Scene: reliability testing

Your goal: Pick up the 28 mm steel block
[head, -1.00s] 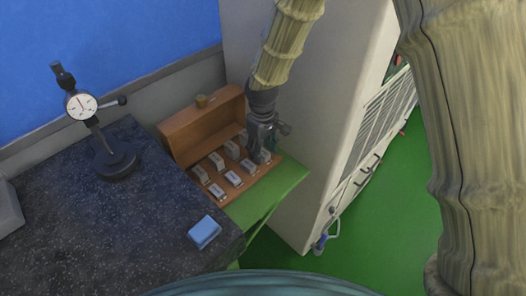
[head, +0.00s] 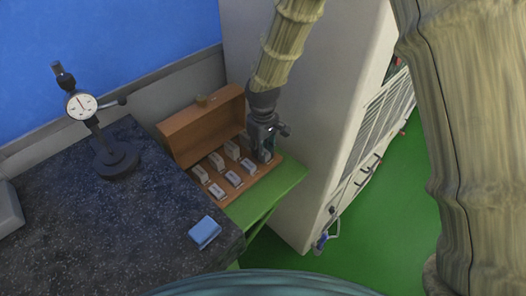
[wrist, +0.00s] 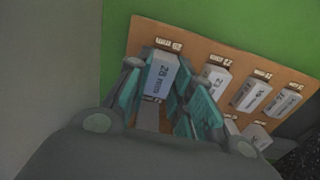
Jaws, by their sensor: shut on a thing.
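The 28 mm steel block (wrist: 161,76) is in the wrist view, between the two teal-padded fingers of my gripper (wrist: 158,100). Its "28 mm" label faces the camera. My gripper is shut on it, at the end of the wooden case nearest the white cabinet. In the head view my gripper (head: 263,150) points down into the right end of the case and hides the block. I cannot tell whether the block is clear of its slot.
The open wooden case (head: 205,135) holds several other labelled blocks, including a neighbouring one (wrist: 215,80). It sits on a green surface (head: 275,193) beside the white cabinet (head: 300,100). A dial indicator (head: 82,105) and a blue block (head: 204,232) stand on the dark granite plate (head: 120,230).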

